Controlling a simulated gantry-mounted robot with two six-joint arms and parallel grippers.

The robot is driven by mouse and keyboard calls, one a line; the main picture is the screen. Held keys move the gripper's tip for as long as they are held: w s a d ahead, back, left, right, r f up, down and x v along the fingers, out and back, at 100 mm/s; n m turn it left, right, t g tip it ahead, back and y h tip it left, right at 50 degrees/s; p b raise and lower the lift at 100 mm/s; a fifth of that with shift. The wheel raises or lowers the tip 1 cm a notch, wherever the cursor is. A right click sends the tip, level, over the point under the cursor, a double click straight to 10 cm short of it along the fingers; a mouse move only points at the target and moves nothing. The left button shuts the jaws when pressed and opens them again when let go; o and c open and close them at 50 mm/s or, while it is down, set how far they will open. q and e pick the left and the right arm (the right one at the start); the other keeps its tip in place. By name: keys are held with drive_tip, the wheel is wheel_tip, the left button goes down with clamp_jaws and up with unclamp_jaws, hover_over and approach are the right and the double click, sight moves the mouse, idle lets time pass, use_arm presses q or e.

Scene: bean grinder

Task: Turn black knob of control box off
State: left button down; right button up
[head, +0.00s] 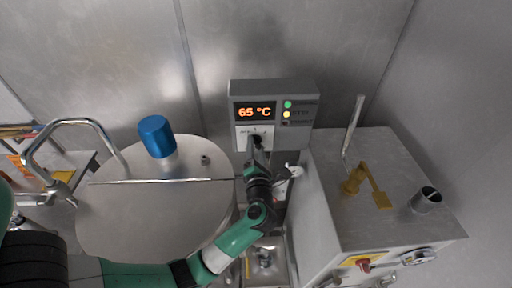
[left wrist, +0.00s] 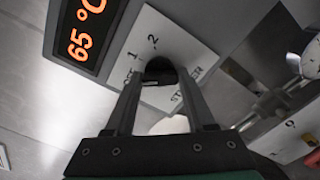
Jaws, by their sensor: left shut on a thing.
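The grey control box (head: 300,92) is on the back wall in the head view. Its orange display reads 65 °C, with green and yellow lights to the right. The black knob (left wrist: 160,70) sits on a white label plate (left wrist: 190,47) below the display, with marks 1 and 2 beside it. My left gripper (left wrist: 163,82) is shut on the knob, one finger on each side. The knob's exact setting is hard to tell. My right gripper is not seen.
A large round steel vessel lid (head: 130,222) with a blue cylinder (head: 155,136) lies left of my left arm. A steel machine (head: 385,150) with a yellow handle (head: 381,199) and a short pipe (head: 427,200) stands to the right. The wall above the box is clear.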

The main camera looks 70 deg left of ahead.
use_arm(q)
drive_tip(key=shift+n, duration=0.7)
drive_tip(key=shift+c, duration=1.2)
unclamp_jaws()
drive_tip(key=v, duration=1.1)
drive_tip(key=shift+d, duration=0.3)
drive_tip(key=shift+s, duration=0.15)
